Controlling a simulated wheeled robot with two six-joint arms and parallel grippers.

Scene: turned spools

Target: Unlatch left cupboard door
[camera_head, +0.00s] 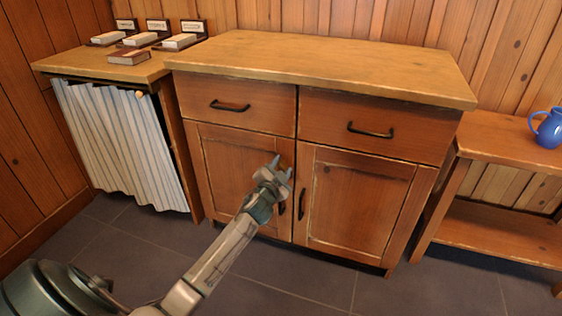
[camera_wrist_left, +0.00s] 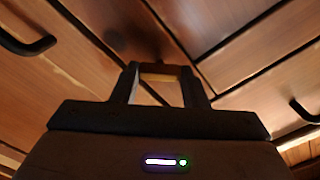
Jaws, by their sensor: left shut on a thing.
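The left cupboard door (camera_head: 225,165) is a wooden panel door below a drawer, and it looks closed. Its dark upright handle (camera_head: 282,207) shows just below my left gripper (camera_head: 281,171). My left gripper is at the upper right part of this door, near the seam between the two doors. In the head view the gripper hides this piece. My right gripper is not in view.
The right cupboard door (camera_head: 355,200) looks closed, with its own dark handle (camera_head: 302,203). Two drawers with black handles (camera_head: 230,106) sit above the doors. A striped curtain (camera_head: 120,140) hangs at left. A blue jug (camera_head: 549,129) stands on the right bench. The worktop is clear.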

